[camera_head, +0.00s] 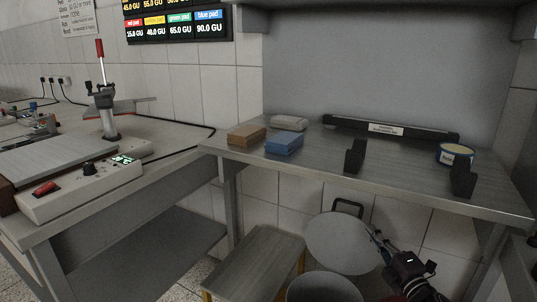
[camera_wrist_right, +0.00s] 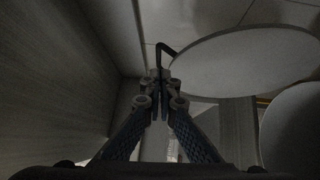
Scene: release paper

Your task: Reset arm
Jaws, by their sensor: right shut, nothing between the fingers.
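My right gripper (camera_head: 377,240) shows at the lower right of the head view, in front of the round grey lid of a bin. Its fingers are shut and empty. In the right wrist view the two fingertips (camera_wrist_right: 159,85) meet, with nothing between them. The round lid (camera_head: 338,245) stands raised beside the gripper; I cannot tell whether they touch. It also shows in the right wrist view (camera_wrist_right: 245,62). My left gripper is not in view.
Above the gripper is a metal table (camera_head: 325,165) with a brown block (camera_head: 246,136), a blue block (camera_head: 284,143), black holders (camera_head: 355,156) and a tape roll (camera_head: 455,155). Below are a bin (camera_head: 322,288) and a stool (camera_head: 253,262). A bench with a testing device (camera_head: 85,180) stands left.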

